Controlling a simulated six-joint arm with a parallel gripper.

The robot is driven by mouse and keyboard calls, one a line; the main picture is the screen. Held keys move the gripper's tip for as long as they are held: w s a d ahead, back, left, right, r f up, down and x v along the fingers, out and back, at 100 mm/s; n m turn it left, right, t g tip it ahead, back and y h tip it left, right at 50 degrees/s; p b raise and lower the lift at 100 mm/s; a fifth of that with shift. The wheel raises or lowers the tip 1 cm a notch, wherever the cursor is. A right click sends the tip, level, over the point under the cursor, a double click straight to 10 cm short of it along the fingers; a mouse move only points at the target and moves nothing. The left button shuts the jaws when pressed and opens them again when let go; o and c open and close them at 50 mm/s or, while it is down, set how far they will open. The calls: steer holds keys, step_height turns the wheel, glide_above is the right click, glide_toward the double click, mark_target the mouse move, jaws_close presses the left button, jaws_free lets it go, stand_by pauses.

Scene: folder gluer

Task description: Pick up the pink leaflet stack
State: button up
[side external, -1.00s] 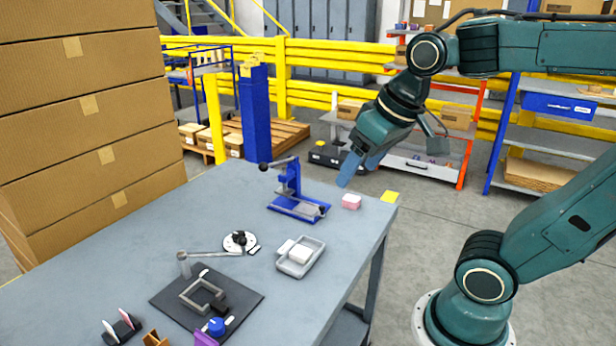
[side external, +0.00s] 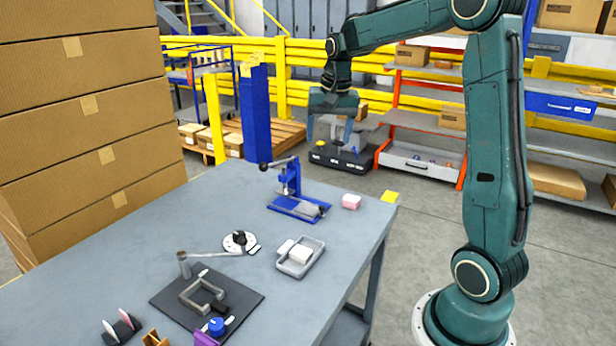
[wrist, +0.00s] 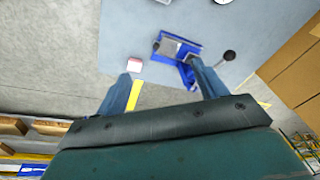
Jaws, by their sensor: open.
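The pink leaflet stack (side external: 351,202) is a small block with a pale top, lying on the grey table near its right edge. In the wrist view the stack (wrist: 134,65) shows just beyond the tip of the left finger. My gripper (side external: 331,143) is open and empty, pointing down, well above the table's far end and up and left of the stack in the side view. In the wrist view its two blue fingers (wrist: 162,76) are spread wide, and the stack lies toward the left finger rather than midway between them.
A blue lever press (side external: 298,203) stands just left of the stack; it also shows near the right finger in the wrist view (wrist: 178,50). A yellow pad (side external: 390,196) lies at the table corner. A grey tray with white blocks (side external: 300,257) sits nearer the camera.

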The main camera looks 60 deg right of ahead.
steer(key=w+d+f+m+g, duration=0.1)
steer(key=w+d+f+m, duration=0.15)
steer(key=d+f, duration=0.55)
steer(key=m+g+y, duration=0.1)
steer(key=m, duration=0.3)
glide_above(352, 198)
step_height(352, 198, down, 7)
steer(key=shift+a, duration=0.1)
steer(key=shift+f, duration=4.2)
steer(key=shift+f, duration=2.6)
steer(key=c, duration=1.1)
